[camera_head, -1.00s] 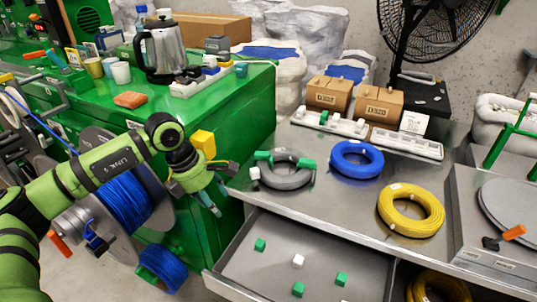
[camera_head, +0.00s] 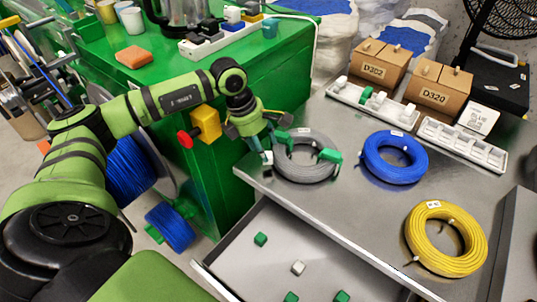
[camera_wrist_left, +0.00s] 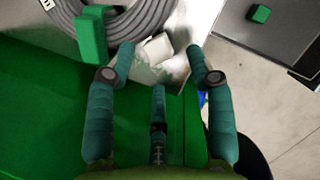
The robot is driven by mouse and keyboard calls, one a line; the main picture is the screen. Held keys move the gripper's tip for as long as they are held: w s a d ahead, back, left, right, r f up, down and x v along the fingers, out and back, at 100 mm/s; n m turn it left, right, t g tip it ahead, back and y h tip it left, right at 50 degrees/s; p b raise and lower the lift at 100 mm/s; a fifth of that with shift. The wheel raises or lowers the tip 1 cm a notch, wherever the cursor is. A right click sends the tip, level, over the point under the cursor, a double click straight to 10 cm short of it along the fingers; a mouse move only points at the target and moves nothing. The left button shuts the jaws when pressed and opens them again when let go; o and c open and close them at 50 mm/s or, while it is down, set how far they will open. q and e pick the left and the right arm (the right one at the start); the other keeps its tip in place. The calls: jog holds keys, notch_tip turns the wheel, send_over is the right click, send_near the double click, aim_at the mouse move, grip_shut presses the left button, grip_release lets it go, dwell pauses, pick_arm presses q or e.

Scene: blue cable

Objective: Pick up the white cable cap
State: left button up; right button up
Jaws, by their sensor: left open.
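A white cable cap (camera_wrist_left: 157,47) lies on the steel table beside the grey cable coil (camera_wrist_left: 140,18), near the table edge. My left gripper (camera_wrist_left: 160,58) is open, with its teal fingers on either side of the cap in the left wrist view. I cannot tell whether they touch it. In the head view my left gripper (camera_head: 266,152) is at the left side of the grey coil (camera_head: 304,172) and mostly hides the cap. Another white cap (camera_head: 298,268) lies in the open drawer. My right gripper is not in view.
Green caps, one of them here (camera_head: 261,239), lie in the drawer (camera_head: 245,262). Blue (camera_head: 395,158) and yellow (camera_head: 445,240) coils lie to the right on the table. White trays (camera_head: 375,108) and boxes stand behind. The green cabinet (camera_head: 285,70) stands close on the left.

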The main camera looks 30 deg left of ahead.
aim_at(267, 154)
pick_arm(q)
jog(key=x, duration=0.3)
jog(key=shift+w+f, duration=0.2)
jog(key=shift+f, duration=0.05)
jog(key=c, duration=0.7)
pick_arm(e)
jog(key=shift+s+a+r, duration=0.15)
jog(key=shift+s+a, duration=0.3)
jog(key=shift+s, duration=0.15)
pick_arm(q)
jog(key=shift+c, duration=0.4)
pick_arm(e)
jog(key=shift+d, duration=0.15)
